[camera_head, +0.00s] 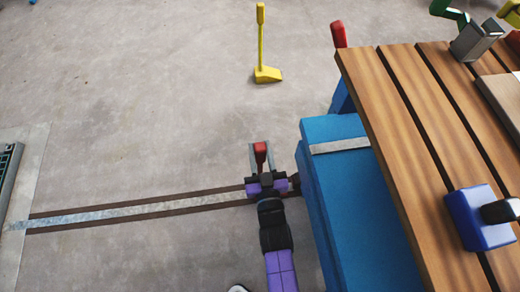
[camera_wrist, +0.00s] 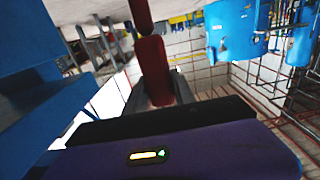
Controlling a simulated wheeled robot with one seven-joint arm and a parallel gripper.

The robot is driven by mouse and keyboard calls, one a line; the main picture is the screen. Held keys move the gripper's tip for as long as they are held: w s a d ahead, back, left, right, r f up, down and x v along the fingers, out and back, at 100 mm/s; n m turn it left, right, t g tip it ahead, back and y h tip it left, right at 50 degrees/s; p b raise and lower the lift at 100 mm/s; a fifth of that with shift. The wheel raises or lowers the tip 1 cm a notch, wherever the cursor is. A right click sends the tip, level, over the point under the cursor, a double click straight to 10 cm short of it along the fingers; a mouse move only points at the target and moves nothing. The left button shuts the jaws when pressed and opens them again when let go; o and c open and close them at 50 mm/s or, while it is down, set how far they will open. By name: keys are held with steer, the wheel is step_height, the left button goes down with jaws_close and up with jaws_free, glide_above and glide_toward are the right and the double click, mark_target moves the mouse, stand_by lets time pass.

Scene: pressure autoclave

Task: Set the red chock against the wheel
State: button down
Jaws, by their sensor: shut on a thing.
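My gripper (camera_head: 262,147) is low over the floor, just left of the blue cabinet-like body, with its two grey fingers around a red handle-like piece (camera_head: 260,153). In the wrist view this red piece (camera_wrist: 154,68) stands between the fingers and continues up past the top edge. It looks like the red chock's handle, but I cannot make out a wedge; that part is hidden or out of view. I cannot clearly make out a wheel in either view. A yellow chock (camera_head: 267,75) with an upright yellow handle stands on the floor farther away.
A slatted wooden table (camera_head: 400,120) fills the right, with a blue block-shaped tool (camera_head: 480,217) on it. The blue body (camera_head: 350,190) lies beside and below it. Another red-topped piece (camera_head: 338,35) stands behind the table corner. A floor rail (camera_head: 130,211) runs left; open floor lies beyond.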

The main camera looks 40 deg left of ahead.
steer(key=shift+r, duration=0.1)
steer(key=c, duration=1.4)
jaws_free()
steer(key=shift+f, duration=0.2)
steer(key=shift+c, duration=0.2)
steer(key=o, duration=0.4)
steer(key=shift+r, duration=0.2)
steer(key=p+v, duration=0.3)
steer(key=v, duration=0.9)
steer(key=shift+f, duration=0.1)
